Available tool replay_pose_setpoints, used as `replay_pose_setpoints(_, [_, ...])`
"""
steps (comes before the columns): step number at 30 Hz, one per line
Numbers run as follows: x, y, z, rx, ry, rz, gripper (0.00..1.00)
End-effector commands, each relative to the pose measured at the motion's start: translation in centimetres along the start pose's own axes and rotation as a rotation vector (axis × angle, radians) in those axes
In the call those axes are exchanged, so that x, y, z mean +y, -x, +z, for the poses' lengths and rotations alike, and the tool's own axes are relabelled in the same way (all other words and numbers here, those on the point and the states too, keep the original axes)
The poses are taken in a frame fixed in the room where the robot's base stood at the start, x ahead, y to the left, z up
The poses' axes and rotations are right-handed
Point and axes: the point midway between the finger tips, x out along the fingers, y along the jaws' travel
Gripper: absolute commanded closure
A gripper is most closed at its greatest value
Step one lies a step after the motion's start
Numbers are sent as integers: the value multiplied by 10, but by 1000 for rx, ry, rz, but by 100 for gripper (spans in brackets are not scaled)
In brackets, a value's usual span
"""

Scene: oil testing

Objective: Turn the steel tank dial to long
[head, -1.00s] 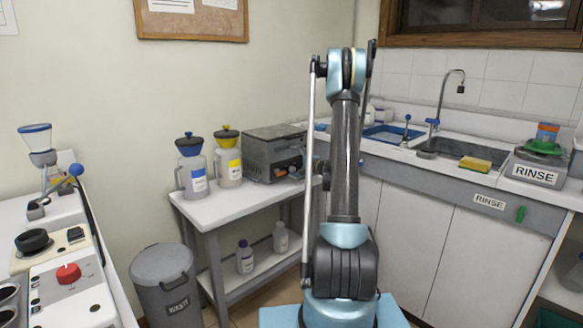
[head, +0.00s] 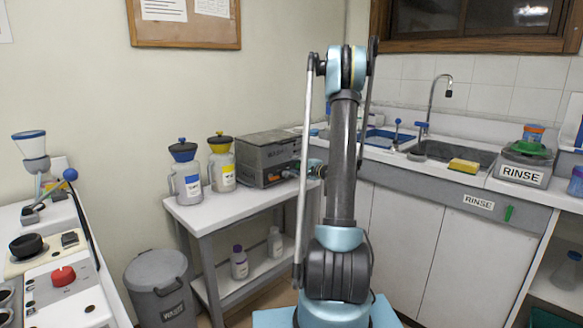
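A grey steel box-shaped tank (head: 262,153) stands at the right end of the white side table. Small dark and orange parts show low on its front, too small to tell which is the dial or how it is set. My arm rises in the middle of the view and hides the area just right of the tank. A blue part of my arm shows beside the column, and what looks like the dark end of my gripper (head: 291,173) is close to the tank's front. I cannot tell whether it touches the tank, or whether the fingers are open.
Blue-lidded (head: 186,180) and yellow-lidded (head: 222,170) jugs stand left of the tank on the side table (head: 205,211). A waste bin (head: 160,281) is below. A left counter holds a red knob (head: 63,276). The sink counter with a rinse station (head: 525,166) is at right.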

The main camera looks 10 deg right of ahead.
Motion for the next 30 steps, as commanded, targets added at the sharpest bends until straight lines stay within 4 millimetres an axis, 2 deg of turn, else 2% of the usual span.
replay_pose_setpoints(30, [4, 61, 2, 2, 1, -2, 54])
